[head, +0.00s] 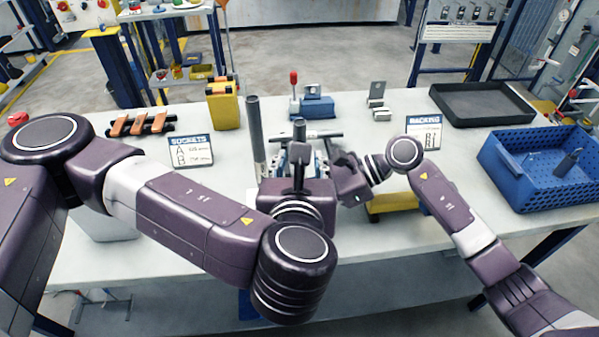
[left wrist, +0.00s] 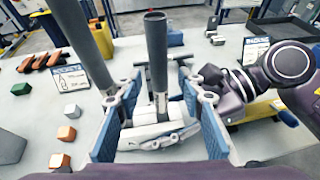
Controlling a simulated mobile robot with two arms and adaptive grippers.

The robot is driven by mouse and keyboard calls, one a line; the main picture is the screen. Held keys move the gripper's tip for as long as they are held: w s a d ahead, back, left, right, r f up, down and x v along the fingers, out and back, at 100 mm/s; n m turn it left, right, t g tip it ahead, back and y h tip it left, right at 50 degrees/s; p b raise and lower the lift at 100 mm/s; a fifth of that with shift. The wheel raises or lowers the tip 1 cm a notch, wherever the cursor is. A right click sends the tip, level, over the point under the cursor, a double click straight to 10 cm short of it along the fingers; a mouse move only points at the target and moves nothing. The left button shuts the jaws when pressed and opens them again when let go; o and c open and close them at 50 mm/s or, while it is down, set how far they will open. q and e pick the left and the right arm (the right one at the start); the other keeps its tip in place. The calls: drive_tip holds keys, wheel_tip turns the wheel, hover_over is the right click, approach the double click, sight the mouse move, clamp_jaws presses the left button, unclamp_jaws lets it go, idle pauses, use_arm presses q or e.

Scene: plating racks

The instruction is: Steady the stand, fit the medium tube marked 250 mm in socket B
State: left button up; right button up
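A dark grey tube (left wrist: 157,55) stands upright between the finger pads of my left gripper (left wrist: 160,125), with a gap on both sides, so that gripper is open. Its foot meets a pale grey stand (left wrist: 150,142); I cannot read a socket letter or length mark. The tube's top (head: 299,128) shows behind my left gripper (head: 300,165) in the head view. A taller dark tube (head: 256,130) stands to its left, also in the left wrist view (left wrist: 85,40); its foot is hidden. My right gripper (left wrist: 212,88) is at the stand's right side, its fingertips unclear.
A sockets sign (head: 191,151) and a racks sign (head: 424,131) stand on the table. A blue crate (head: 540,185) and black tray (head: 483,104) are at right.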

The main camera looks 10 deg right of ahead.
sight(299, 131)
use_arm(q)
wheel_tip(299, 131, up, 6)
drive_tip(key=shift+r, duration=0.25)
use_arm(e)
drive_tip(key=o, duration=1.4)
drive_tip(key=shift+o, duration=0.2)
drive_tip(key=v, duration=1)
drive_tip(key=shift+d+r, duration=0.15)
drive_tip(key=shift+d, duration=0.25)
drive_tip(key=shift+d+r, duration=0.35)
drive_tip(key=shift+d, duration=0.2)
